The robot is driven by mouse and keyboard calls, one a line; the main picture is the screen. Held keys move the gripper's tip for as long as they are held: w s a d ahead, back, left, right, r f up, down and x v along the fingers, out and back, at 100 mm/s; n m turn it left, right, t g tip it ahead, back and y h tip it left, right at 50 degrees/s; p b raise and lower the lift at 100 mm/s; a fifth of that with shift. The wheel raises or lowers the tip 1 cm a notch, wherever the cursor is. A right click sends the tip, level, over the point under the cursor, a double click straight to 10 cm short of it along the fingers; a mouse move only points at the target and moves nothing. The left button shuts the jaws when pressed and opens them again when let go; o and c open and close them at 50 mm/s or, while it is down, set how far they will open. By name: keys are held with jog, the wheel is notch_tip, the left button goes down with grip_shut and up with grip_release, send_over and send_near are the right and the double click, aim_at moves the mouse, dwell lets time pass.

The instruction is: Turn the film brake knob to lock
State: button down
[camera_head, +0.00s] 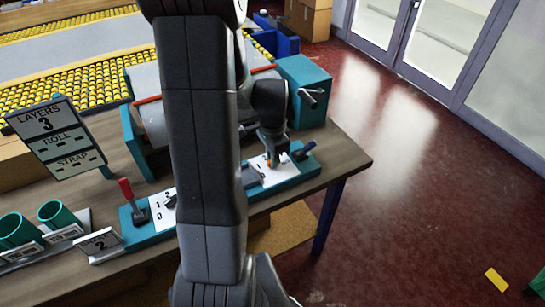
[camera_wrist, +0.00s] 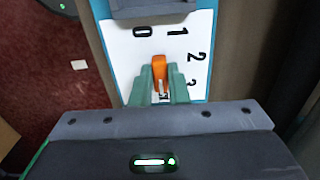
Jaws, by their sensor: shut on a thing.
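My gripper (camera_wrist: 160,80) is shut on an orange knob (camera_wrist: 161,65), its green fingers on either side of it. The knob stands over a white dial plate (camera_wrist: 193,88) marked 0, 1, 2 and 3; the fingers hide part of the plate. No lock mark is readable, so I cannot tell whether this is the film brake knob. In the head view my gripper (camera_head: 271,158) points down at this white plate (camera_head: 256,165) on a teal base, right of my arm. A second dial plate (camera_head: 158,214) with a dark knob (camera_head: 170,202) shows left of my arm.
A dark blue lever (camera_head: 304,150) stands just right of my gripper. A teal box with a black crank (camera_head: 312,97) is behind it. A red-handled lever (camera_head: 127,190), a layers sign (camera_head: 55,135) and teal cups (camera_head: 58,215) are left.

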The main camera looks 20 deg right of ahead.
dwell(0.4)
jog(key=c, duration=1.4)
grip_release()
notch_tip(320, 180, up, 14)
jog(key=shift+f, duration=0.1)
notch_tip(320, 180, down, 14)
jog(key=shift+r, duration=0.1)
